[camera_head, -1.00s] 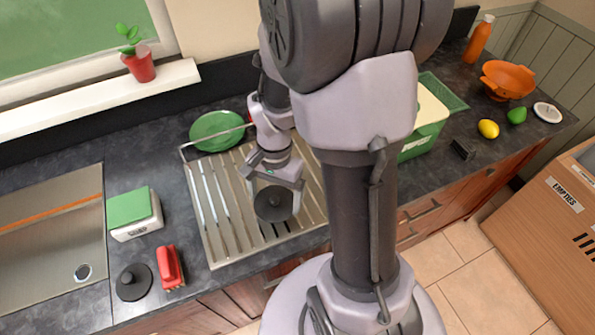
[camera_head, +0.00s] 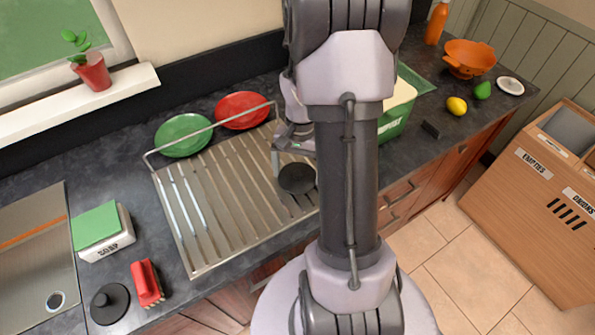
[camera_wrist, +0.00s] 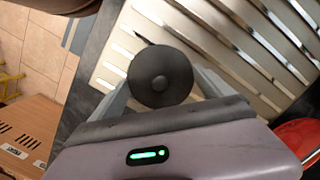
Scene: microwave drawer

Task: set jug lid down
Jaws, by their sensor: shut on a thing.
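The jug lid (camera_head: 297,179) is a dark grey round disc. In the wrist view the lid (camera_wrist: 160,77) shows a small knob in its middle and sits between the two fingers. My gripper (camera_head: 296,163) is shut on the lid, over the right part of the ribbed metal draining rack (camera_head: 205,215). The gripper (camera_wrist: 165,88) also shows in the wrist view, with slats of the rack behind the lid. I cannot tell how high the lid is above the slats. My arm column hides the rack's right edge.
A soap box (camera_head: 103,232), a red brush (camera_head: 147,284) and another dark knobbed disc (camera_head: 110,303) are at left. The rack's left and middle are clear. A green bin (camera_head: 397,118) stands right of my column.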

